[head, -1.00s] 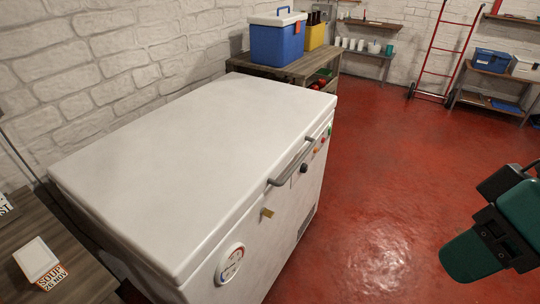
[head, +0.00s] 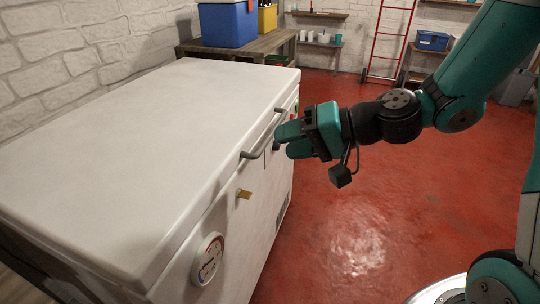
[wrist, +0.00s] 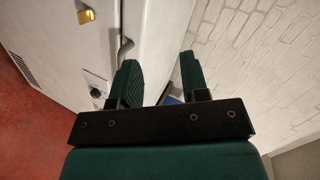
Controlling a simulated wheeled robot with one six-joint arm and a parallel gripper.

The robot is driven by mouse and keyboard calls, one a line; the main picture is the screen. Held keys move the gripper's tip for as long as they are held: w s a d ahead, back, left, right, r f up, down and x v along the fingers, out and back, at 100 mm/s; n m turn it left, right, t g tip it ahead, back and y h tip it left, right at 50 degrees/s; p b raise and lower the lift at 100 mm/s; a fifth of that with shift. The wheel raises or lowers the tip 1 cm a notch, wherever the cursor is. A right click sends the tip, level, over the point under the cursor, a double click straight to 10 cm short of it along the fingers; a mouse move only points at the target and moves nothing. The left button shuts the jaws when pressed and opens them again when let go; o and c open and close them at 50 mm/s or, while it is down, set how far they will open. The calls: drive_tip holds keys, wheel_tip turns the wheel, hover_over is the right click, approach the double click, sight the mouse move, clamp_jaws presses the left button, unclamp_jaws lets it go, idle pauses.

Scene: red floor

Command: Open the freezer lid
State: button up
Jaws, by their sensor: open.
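The white chest freezer (head: 215,245) stands along the brick wall with its lid (head: 150,130) down. A grey bar handle (head: 252,154) sits on the lid's front edge, and part of it shows in the wrist view (wrist: 125,46). My gripper (head: 277,140) is open, with its teal fingers at the handle's right side, pointing at the freezer. In the wrist view, my gripper (wrist: 160,62) has one finger close to the handle. I cannot tell whether the bar lies between the fingers.
A brass-coloured latch or key (head: 244,194) and a round dial (head: 208,260) are on the freezer front. A blue cooler (head: 228,24) stands on a wooden bench behind the freezer. A red hand truck (head: 390,40) leans at the back wall. The red floor (head: 350,230) in front is clear.

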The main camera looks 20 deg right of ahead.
drive_tip(key=w+d+f+m+t+h+b, duration=0.35)
drive_tip(key=w+d+f+m+t, duration=0.45)
drive_tip(key=d, duration=0.4)
drive_tip(key=m+p, duration=0.1)
drive_tip(key=p, duration=0.2)
approach(273, 128)
drive_tip(key=shift+g, duration=0.3)
drive_tip(key=x, duration=1)
drive_tip(key=shift+f, duration=0.2)
clamp_jaws()
